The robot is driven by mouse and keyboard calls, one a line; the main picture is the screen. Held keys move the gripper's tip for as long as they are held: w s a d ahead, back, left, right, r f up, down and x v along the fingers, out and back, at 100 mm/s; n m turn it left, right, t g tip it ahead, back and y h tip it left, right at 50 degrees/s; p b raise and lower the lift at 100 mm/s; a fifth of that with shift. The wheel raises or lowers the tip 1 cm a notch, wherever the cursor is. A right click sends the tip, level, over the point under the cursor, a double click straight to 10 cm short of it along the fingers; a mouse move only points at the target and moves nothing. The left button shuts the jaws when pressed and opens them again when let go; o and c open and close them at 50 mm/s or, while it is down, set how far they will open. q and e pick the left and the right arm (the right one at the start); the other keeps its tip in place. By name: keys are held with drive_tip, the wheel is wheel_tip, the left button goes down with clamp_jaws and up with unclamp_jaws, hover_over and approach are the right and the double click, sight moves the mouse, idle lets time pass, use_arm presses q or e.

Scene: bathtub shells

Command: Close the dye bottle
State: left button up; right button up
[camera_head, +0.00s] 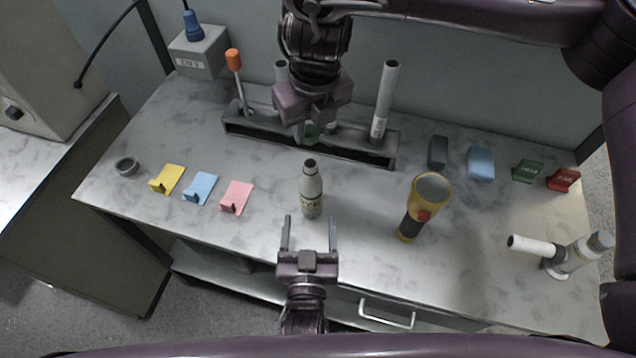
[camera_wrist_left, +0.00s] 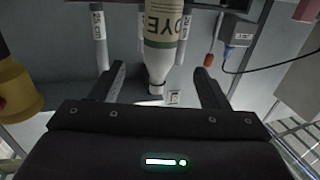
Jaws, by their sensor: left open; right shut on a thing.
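The dye bottle (camera_head: 311,195) stands upright in the middle of the table, white with a label and a dark, open-looking mouth. It shows upside down in the left wrist view (camera_wrist_left: 165,28), with DYE on its label. My left gripper (camera_head: 310,218) is open and empty on the near side of the bottle, its two fingers pointing at it. My right gripper (camera_head: 309,128) is behind and above the bottle, in front of the rack. It is shut on a small greenish thing (camera_head: 312,131), mostly hidden, perhaps the cap.
A dark rack (camera_head: 250,128) with tubes and an orange-handled tool (camera_head: 234,62) stands behind. Yellow (camera_head: 167,178), blue (camera_head: 200,186) and pink (camera_head: 237,196) clips lie left. A white device (camera_head: 568,255) stands far right.

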sight(311, 179)
drive_tip(key=shift+w, duration=0.15)
drive_tip(key=shift+s+r, duration=0.2)
drive_tip(key=shift+s, duration=0.45)
use_arm(q)
drive_tip(key=w, duration=1.1)
drive_tip(key=shift+w+d+r, duration=0.1)
drive_tip(key=shift+w+d, duration=0.2)
drive_tip(key=shift+w, duration=0.05)
use_arm(e)
drive_tip(key=shift+w+f, duration=0.1)
drive_tip(key=shift+w, duration=0.15)
use_arm(q)
drive_tip(key=shift+s, duration=0.1)
drive_tip(key=shift+c, duration=0.4)
drive_tip(key=c, duration=1.4)
use_arm(e)
drive_tip(key=shift+f, duration=2.5)
drive_tip(key=shift+f, duration=0.9)
